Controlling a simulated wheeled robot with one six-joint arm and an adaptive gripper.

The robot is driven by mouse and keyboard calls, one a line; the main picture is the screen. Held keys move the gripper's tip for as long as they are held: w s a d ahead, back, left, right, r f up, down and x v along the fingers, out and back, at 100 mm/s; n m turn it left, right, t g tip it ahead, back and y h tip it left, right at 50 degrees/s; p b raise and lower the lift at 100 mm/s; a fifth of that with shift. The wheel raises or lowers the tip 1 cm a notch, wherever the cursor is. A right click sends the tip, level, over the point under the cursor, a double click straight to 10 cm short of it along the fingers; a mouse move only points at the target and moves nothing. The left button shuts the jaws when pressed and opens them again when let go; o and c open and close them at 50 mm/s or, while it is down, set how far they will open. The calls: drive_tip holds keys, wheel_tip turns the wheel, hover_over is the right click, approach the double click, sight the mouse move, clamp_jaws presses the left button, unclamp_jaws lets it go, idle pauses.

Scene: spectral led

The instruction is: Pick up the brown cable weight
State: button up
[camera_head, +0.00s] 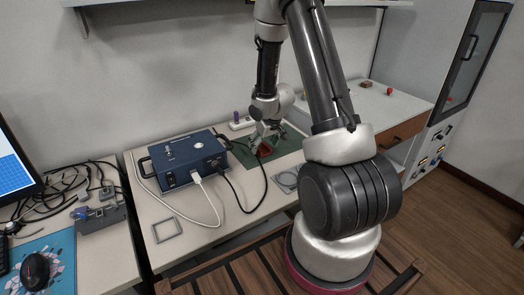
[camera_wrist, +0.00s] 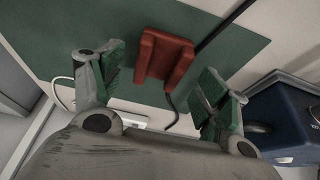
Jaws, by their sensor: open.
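The brown cable weight (camera_wrist: 164,58) is a red-brown block with raised sides. It lies on the green mat (camera_wrist: 70,30), close to a black cable. In the head view the weight (camera_head: 265,150) is partly hidden by my gripper (camera_head: 266,136). In the wrist view my gripper (camera_wrist: 160,80) is open, with its green-padded fingers apart. The weight appears between and a little beyond the fingertips. I see no contact between fingers and weight.
A blue instrument box (camera_head: 187,160) with white and black cables stands left of the mat. A white power strip (camera_head: 241,123) lies behind. A grey frame (camera_head: 167,229) lies near the table's front edge.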

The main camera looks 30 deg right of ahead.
drive_tip(key=shift+w+f, duration=0.25)
drive_tip(key=shift+f, duration=0.45)
drive_tip(key=c, duration=1.3)
drive_tip(key=shift+d+r, duration=0.1)
drive_tip(key=shift+r, duration=4.95)
